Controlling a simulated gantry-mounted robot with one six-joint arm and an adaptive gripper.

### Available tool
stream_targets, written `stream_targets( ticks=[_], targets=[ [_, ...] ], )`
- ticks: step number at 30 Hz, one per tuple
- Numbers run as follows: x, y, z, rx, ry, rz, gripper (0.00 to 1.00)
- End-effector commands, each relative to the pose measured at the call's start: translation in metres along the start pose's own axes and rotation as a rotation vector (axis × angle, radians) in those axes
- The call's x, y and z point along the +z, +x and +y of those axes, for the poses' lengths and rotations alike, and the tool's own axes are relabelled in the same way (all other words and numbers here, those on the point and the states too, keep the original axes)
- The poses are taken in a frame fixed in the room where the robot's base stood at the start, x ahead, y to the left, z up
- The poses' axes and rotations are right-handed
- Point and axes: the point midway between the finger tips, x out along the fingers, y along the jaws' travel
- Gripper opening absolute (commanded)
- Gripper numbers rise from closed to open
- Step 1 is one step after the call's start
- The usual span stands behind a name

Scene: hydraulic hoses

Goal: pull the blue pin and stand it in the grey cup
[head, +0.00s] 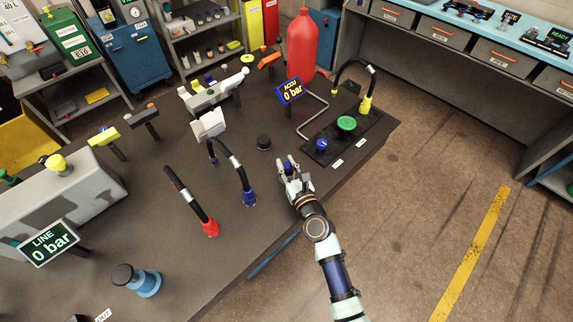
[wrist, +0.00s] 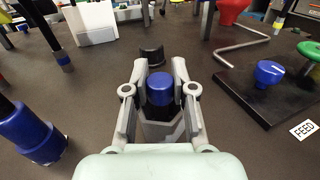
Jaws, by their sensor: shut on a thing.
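My gripper (head: 289,167) is low over the front edge of the dark bench, to the left of the black valve panel. In the wrist view my gripper (wrist: 158,76) is shut on the blue pin (wrist: 160,88), whose blue round top shows between the fingers. The pin's lower part is mostly hidden by the fingers. A small dark grey, round cup-like thing (wrist: 152,53) stands on the bench just beyond the fingertips; it also shows in the head view (head: 264,142). I cannot tell whether it is hollow.
The black panel (head: 375,128) with a blue knob (head: 321,145) and a green handwheel (head: 346,123) is to the right. Hoses with blue (head: 249,198) and red (head: 210,228) ends stand to the left. A white block (head: 208,124) stands behind. Bare bench surrounds the cup-like thing.

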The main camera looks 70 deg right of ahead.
Motion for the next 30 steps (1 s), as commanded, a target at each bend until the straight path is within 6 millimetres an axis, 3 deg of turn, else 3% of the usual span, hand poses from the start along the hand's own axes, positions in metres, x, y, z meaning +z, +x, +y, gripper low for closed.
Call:
stream_targets(
  ticks=[12,13,18,26,30],
  targets=[
    [-0.012,0.000,0.000,0.000,0.000,0.000,0.00],
    [-0.011,0.000,0.000,0.000,0.000,0.000,0.27],
    [-0.010,0.000,0.000,0.000,0.000,0.000,0.54],
    [-0.011,0.000,0.000,0.000,0.000,0.000,0.54],
    [-0.012,-0.011,0.000,0.000,-0.001,0.001,0.54]
  ],
)
